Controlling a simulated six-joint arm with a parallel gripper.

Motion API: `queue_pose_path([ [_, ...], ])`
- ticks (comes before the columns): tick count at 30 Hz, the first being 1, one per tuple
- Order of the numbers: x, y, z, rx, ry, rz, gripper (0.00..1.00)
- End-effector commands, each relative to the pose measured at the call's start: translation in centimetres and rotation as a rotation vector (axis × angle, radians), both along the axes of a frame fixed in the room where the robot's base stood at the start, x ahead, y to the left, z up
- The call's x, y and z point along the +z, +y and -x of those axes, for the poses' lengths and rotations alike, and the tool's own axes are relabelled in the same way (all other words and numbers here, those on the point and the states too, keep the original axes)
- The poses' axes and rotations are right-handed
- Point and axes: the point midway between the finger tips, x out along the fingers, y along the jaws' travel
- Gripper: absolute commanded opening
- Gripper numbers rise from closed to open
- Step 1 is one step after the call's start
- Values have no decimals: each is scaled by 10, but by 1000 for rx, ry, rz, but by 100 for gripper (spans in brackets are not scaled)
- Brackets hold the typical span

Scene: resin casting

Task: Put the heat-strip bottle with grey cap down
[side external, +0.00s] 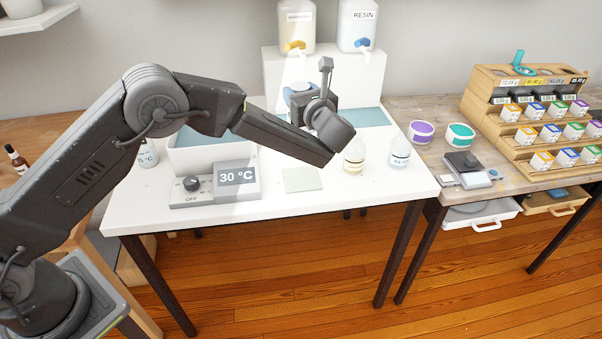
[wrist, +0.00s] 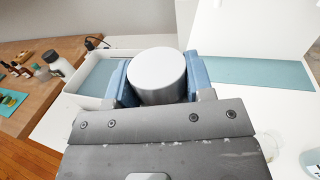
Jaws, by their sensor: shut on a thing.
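My gripper (side external: 308,100) is above the back of the white table in the side view. In the wrist view its blue jaws (wrist: 157,82) are shut around the bottle's round pale grey cap (wrist: 157,70). The cap faces the wrist camera and hides the bottle's body below it. In the side view my arm and gripper hide most of the held bottle, so its heat strip and its height over the table cannot be told.
A water bath (side external: 212,160) and a control box reading 30 °C (side external: 237,180) stand left of a pale square pad (side external: 302,180). Dispensers, including one labelled RESIN (side external: 358,28), stand behind on a white block (side external: 380,75).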

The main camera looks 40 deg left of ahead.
Motion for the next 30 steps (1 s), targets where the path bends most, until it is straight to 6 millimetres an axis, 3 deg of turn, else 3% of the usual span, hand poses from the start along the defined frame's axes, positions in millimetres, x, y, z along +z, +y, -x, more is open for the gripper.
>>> queue_pose_path([
  [9,-53,-4,1,0,3,-1,0],
  [16,-71,-4,0,0,1,0,0],
  [21,-95,-4,0,0,2,0,0],
  [30,-100,-4,0,0,-1,0,0],
])
